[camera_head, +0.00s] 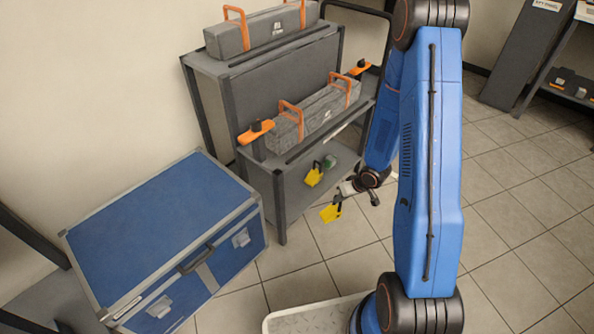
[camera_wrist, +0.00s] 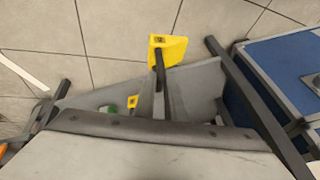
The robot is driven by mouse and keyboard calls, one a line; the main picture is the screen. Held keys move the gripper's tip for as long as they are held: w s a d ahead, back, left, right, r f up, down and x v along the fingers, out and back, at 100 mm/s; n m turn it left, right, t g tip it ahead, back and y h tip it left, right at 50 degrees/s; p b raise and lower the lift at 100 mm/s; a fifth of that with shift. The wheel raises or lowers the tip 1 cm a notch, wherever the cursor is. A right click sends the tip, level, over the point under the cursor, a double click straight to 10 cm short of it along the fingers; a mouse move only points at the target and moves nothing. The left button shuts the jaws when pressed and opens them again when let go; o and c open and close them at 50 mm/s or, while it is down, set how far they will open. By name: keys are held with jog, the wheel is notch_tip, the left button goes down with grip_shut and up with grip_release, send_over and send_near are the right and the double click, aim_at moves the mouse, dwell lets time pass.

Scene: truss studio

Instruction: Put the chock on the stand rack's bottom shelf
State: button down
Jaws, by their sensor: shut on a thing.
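My gripper (camera_head: 339,197) is shut on a yellow chock (camera_head: 331,213), held out in front of the stand rack (camera_head: 281,215). In the wrist view the held chock (camera_wrist: 170,44) shows at the top centre, against the floor tiles, at the end of a dark finger. The rack's grey bottom shelf (camera_head: 297,199) is behind and left of my gripper in the head view. A second yellow piece (camera_head: 313,177) and a green item (camera_head: 328,161) are on that shelf. They show small in the wrist view, the yellow piece (camera_wrist: 132,101) beside the green item (camera_wrist: 105,102).
Grey cases with orange handles lie on the rack's middle shelf (camera_head: 318,117) and top. Orange-handled clamps (camera_head: 255,132) are at its posts. A blue case (camera_head: 165,230) stands left of the rack. A pale tray (camera_head: 315,318) is at the bottom.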

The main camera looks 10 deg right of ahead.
jog(key=w+a+f, duration=0.3)
jog(key=w+a, duration=0.8)
jog(key=w, duration=0.3)
jog(key=shift+w+f, duration=0.15)
jog(key=shift+f, duration=0.15)
jog(key=c, duration=1.8)
grip_release()
jog(key=v, duration=1.2)
jog(key=shift+d, duration=0.1)
jog(key=shift+d, duration=0.1)
